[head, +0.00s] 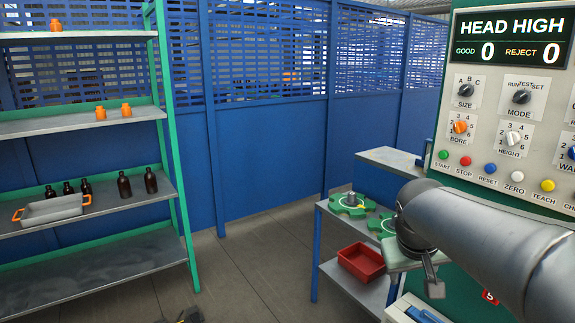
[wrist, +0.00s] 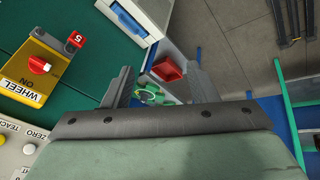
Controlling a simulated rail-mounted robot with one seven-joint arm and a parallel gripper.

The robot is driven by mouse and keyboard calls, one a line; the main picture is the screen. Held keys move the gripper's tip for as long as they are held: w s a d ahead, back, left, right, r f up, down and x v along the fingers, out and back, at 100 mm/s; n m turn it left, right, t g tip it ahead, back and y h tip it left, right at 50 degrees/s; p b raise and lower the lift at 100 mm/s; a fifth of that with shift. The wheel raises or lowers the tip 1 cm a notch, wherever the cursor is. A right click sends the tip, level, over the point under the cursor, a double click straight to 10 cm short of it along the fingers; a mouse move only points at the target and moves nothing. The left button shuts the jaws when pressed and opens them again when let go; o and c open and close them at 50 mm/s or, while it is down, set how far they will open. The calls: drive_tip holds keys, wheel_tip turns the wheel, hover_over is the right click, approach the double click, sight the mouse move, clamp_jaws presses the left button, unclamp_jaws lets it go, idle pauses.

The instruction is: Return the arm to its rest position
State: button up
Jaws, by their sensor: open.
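My arm reaches in from the right edge of the head view, in front of the control panel. My gripper (wrist: 158,74) shows in the wrist view with its two fingers wide apart and nothing between them close by. In the head view its end (head: 430,275) is only partly visible. Amber bottles stand upright on a shelf at the left, two larger ones (head: 124,186) to the right of several smaller dark ones (head: 86,187). They are far from my gripper.
A control panel (head: 500,130) stands close at the right. A blue-framed cart (head: 318,255) carries green round fixtures (head: 350,204) and a red bin (head: 361,262). A grey tray (head: 52,209) and orange pieces (head: 100,113) sit on the left shelves. The floor between (head: 245,265) is clear.

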drive_tip(key=s+a+f+g+y, duration=0.1)
drive_tip(key=s+a+f, duration=0.2)
drive_tip(key=s, duration=0.3)
drive_tip(key=s+a+f+g+y+p, duration=0.1)
drive_tip(key=s+a+f, duration=0.2)
drive_tip(key=s, duration=0.3)
drive_tip(key=s+a+f+g+y+p, duration=0.1)
drive_tip(key=s+a+f+g, duration=0.1)
drive_tip(key=s+a+f, duration=0.2)
drive_tip(key=shift+s+f, duration=0.75)
drive_tip(key=shift+s, duration=0.3)
